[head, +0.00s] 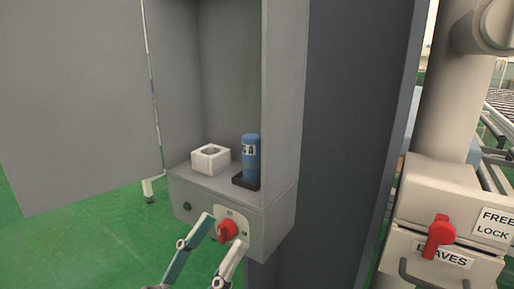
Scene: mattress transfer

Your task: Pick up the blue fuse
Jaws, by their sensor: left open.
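The blue fuse (250,160) is a blue cylinder with a dark and white label band. It stands upright in a black holder (243,182) on the shelf of an open grey cabinet (285,110). My left gripper (225,231) comes in from the bottom of the head view. It is open and empty, with its fingers apart, below the fuse in the picture and in front of the cabinet's lower box. A red knob (228,230) on that box shows between the fingertips. My right gripper is not in view.
A white square block with a round opening (211,158) sits left of the fuse on the shelf. The cabinet door (75,100) stands open at left. A dark panel (345,120) and a beige machine with a red lever (439,236) stand at right. Green floor shows at lower left.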

